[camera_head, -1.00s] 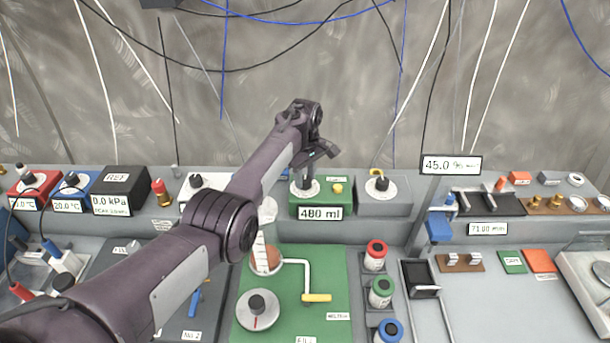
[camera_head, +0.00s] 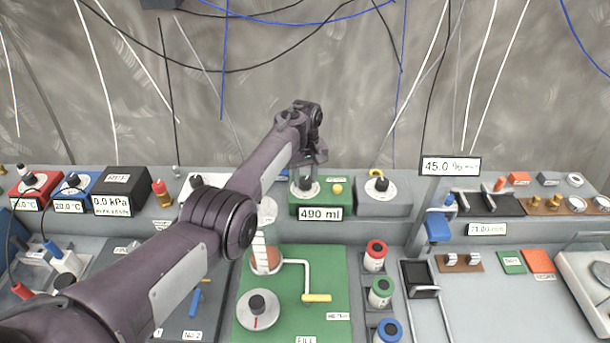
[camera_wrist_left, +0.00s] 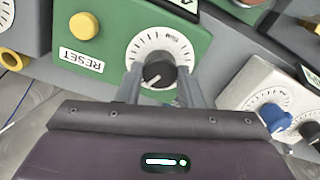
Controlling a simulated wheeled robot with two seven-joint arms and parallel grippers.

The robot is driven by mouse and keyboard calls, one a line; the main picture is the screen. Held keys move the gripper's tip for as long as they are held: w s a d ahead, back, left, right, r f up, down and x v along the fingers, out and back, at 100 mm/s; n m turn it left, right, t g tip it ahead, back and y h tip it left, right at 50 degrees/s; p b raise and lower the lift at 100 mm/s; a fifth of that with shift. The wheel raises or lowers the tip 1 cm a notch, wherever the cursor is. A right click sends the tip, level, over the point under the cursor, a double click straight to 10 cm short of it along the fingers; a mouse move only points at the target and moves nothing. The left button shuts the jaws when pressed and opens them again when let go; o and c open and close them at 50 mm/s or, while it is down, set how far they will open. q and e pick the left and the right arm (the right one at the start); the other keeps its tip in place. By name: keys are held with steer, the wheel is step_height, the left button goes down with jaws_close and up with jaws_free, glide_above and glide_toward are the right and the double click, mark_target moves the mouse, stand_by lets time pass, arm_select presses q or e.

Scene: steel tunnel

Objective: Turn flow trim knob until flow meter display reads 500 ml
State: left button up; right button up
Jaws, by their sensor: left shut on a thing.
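The green flow meter box (camera_head: 293,210) stands on the back shelf, and its display (camera_head: 320,214) reads 490 ml. Its dark trim knob sits on a round white dial (camera_head: 313,190). In the left wrist view, the knob (camera_wrist_left: 159,70) is between the two grey fingers of my left gripper (camera_wrist_left: 160,86), which is shut on it. In the head view, my left gripper (camera_head: 308,176) comes down onto the knob from above. A yellow button (camera_wrist_left: 84,25) with a RESET label (camera_wrist_left: 81,60) is on the same box. My right gripper is not in view.
A grey box with a dark knob (camera_head: 380,185) stands right of the green box. Below, a green mat (camera_head: 330,270) holds a glass vessel (camera_head: 266,258) and a round dial. Cables hang behind.

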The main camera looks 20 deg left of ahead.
mark_target(305, 180)
arm_select(q)
steer(key=m, duration=0.6)
steer(key=shift+m, duration=0.4)
stand_by(0.3)
steer(key=o, duration=1)
steer(key=shift+c, duration=0.2)
steer(key=shift+r, duration=0.1)
step_height(305, 180, up, 8)
steer(key=p, duration=0.7)
steer(key=shift+p, duration=0.4)
steer(key=shift+f, duration=0.2)
